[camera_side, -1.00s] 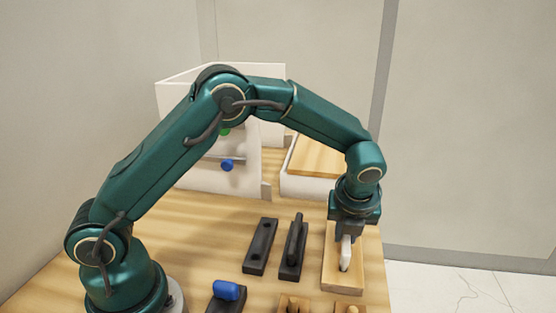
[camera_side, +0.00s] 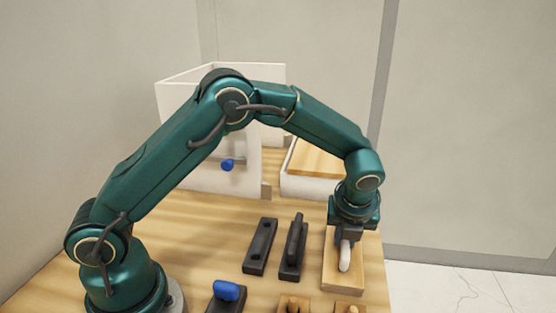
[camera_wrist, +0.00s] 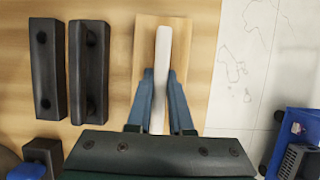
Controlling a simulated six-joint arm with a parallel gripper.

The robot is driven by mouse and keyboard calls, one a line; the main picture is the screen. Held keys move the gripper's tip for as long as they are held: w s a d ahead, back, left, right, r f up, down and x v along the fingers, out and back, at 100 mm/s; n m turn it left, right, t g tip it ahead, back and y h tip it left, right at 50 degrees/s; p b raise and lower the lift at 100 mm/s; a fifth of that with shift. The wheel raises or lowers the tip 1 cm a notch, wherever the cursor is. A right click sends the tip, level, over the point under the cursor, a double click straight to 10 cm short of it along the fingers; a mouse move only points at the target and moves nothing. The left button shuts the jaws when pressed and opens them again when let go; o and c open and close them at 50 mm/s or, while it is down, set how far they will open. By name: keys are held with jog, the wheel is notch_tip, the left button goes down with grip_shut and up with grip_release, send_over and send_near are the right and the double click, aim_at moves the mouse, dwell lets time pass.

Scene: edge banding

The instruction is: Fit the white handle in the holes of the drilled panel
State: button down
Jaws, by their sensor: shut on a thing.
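The white handle (camera_side: 345,255) is over the drilled panel (camera_side: 357,278), a light wood board near the table's right edge. In the wrist view the handle (camera_wrist: 163,48) lies lengthwise along the middle of the panel (camera_wrist: 145,45). My gripper (camera_side: 346,236) is directly above the panel, shut on the handle, with one finger on each side of it; the fingers also show in the wrist view (camera_wrist: 161,98). The panel's holes are hidden under the handle and gripper. I cannot tell whether the handle's feet are in them.
Left of the panel are a black block with a black handle (camera_side: 294,248) and a black block with two holes (camera_side: 261,247). A blue piece (camera_side: 227,290) sits on another black block in front. A white bin with boards (camera_side: 310,180) stands behind.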

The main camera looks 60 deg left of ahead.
jog(key=c, duration=0.7)
grip_release()
jog(key=shift+c, duration=0.2)
jog(key=shift+r, duration=2.5)
